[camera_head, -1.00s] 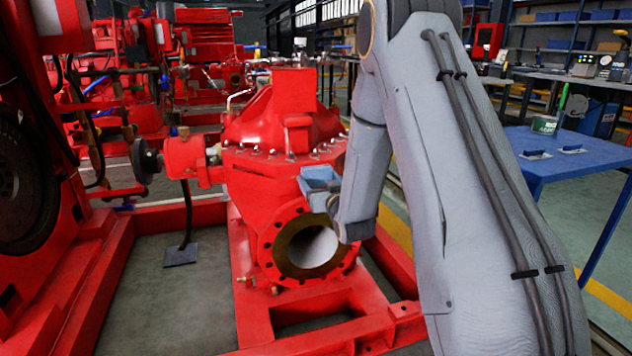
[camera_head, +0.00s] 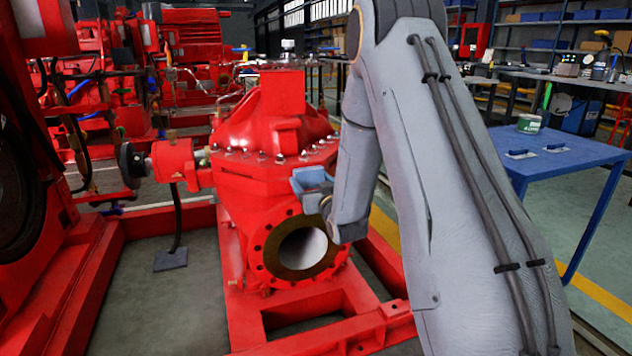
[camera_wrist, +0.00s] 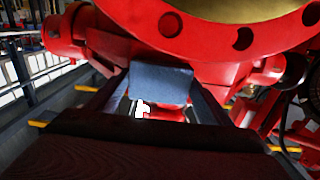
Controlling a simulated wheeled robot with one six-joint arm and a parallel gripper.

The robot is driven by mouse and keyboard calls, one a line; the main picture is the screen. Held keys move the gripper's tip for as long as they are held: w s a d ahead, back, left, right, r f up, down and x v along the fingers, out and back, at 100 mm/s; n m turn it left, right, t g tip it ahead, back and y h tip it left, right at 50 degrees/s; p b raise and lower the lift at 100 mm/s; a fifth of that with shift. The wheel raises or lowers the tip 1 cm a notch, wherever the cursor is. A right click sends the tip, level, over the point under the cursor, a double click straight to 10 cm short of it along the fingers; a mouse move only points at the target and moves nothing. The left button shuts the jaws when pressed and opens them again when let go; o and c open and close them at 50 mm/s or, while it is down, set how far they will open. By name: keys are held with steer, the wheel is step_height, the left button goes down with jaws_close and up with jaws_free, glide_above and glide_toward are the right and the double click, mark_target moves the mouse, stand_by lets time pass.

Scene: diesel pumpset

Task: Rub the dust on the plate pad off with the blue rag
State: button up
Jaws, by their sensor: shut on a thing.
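My gripper (camera_wrist: 155,90) is shut on the blue rag (camera_wrist: 160,78), which spans the gap between the two dark fingers in the wrist view. In the head view my gripper (camera_head: 311,187) is beside the red pump casing, just above and right of its round flanged opening; it looks close, but contact cannot be told. A small grey plate (camera_head: 171,260) lies on the floor at the foot of a dark post, left of the pump. I cannot tell whether this is the plate pad, and I make out no dust.
The red pump (camera_head: 270,150) stands on a red frame (camera_head: 340,330). A red engine (camera_head: 35,190) is at left. A blue table (camera_head: 545,165) at right bears two small tools and a green-labelled tin (camera_head: 529,124). Open floor shows between pump and table.

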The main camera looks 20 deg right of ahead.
mark_target(279, 180)
steer(key=shift+a, duration=0.6)
steer(key=shift+a, duration=0.1)
steer(key=shift+a+p, duration=0.3)
steer(key=shift+a, duration=2.3)
steer(key=shift+a, duration=0.15)
steer(key=shift+a, duration=1.15)
steer(key=shift+s, duration=0.1)
steer(key=s+p, duration=0.3)
steer(key=s, duration=0.6)
